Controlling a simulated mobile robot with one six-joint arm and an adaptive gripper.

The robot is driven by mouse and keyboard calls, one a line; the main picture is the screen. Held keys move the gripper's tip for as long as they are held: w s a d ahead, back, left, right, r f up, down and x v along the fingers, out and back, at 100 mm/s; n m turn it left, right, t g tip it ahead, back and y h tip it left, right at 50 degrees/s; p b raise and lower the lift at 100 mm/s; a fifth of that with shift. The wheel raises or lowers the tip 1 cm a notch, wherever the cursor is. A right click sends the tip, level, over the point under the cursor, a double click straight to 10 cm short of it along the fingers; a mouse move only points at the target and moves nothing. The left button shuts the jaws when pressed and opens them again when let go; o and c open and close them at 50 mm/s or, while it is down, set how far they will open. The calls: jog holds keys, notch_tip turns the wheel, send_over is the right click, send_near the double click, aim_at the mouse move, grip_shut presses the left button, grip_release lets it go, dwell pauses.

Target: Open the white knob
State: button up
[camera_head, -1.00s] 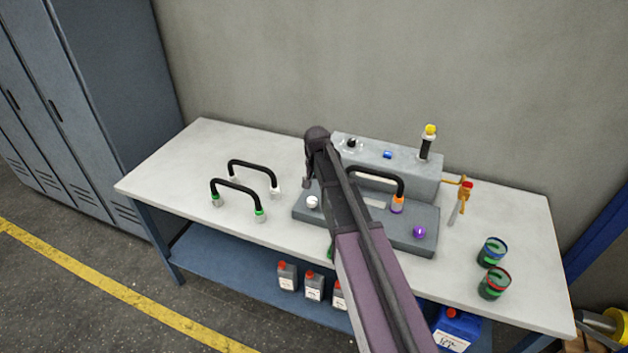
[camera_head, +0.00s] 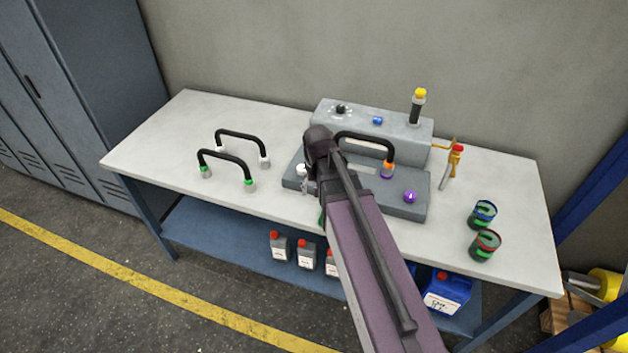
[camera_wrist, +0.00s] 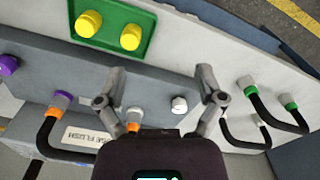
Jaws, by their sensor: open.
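The white knob (camera_head: 302,169) is on the left part of the low grey base (camera_head: 407,212) on the table. In the wrist view the white knob (camera_wrist: 179,104) is on the grey panel, between the two finger lines and nearer the right finger. My gripper (camera_wrist: 161,74) is open, with nothing between its fingers. In the head view my gripper (camera_head: 308,180) is beside the white knob and partly hidden by my own arm. I cannot tell from these frames whether a finger touches the knob.
A black hose with an orange collar (camera_head: 387,169) and a purple knob (camera_head: 410,197) are on the base's right. Two loose hoses, one with green ends (camera_head: 225,157), stand left. A raised grey box (camera_head: 400,130) is behind. A green tray with yellow knobs (camera_wrist: 110,28) shows in the wrist view.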

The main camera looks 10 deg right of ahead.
jog(key=s+f+n, duration=0.1)
jog(key=s, duration=0.6)
jog(key=shift+n+b, duration=0.4)
jog(key=shift+b, duration=0.05)
jog(key=shift+s, duration=0.1)
dwell(2.2)
